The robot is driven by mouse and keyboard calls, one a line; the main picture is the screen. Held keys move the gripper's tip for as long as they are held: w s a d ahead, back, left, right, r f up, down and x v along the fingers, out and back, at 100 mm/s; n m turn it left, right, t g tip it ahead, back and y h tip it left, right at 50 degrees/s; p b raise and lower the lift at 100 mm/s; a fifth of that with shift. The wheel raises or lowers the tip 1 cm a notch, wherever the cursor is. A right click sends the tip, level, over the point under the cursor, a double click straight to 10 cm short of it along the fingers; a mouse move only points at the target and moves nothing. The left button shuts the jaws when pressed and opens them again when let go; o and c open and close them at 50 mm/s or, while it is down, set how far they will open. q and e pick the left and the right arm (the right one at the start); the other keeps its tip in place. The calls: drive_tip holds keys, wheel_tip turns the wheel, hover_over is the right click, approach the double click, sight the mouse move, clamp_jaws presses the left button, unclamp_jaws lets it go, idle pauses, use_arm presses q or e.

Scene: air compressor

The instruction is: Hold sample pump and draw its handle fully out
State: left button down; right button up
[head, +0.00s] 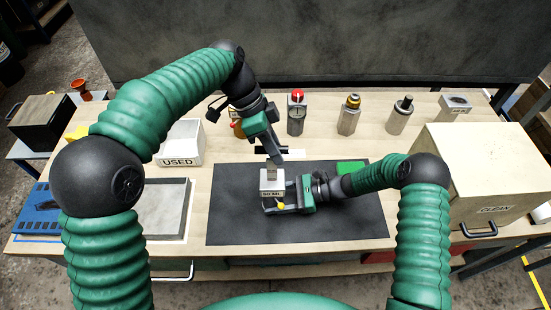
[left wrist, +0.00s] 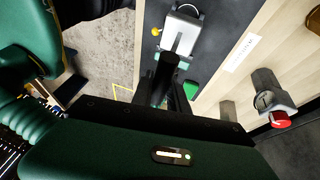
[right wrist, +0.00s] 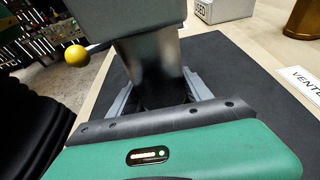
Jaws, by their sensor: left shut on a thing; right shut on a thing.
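The sample pump (head: 271,187) is a grey metal body with a label and a small yellow ball, above the dark mat. My right gripper (head: 286,208) is shut on its lower body, which stands between the fingers in the right wrist view (right wrist: 150,68). My left gripper (head: 273,157) is above the pump, shut on its dark handle (left wrist: 168,62). The left wrist view shows the pump body (left wrist: 182,32) beyond the fingers. A short grey piece (head: 272,172) shows between body and left fingertips. How far the handle is out is hard to tell.
The dark mat (head: 230,215) is otherwise mostly clear, with a green patch (head: 351,167). A USED bin (head: 180,160) and grey tray (head: 165,208) are left; a CLEAN box (head: 480,170) is right. Several bottle-like items, one red-topped (head: 297,115), line the back.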

use_arm(q)
drive_tip(key=c, duration=1.3)
unclamp_jaws()
drive_tip(key=v, duration=1.2)
drive_tip(key=shift+w, duration=0.15)
use_arm(e)
drive_tip(key=o, duration=1.3)
drive_tip(key=shift+c, duration=0.2)
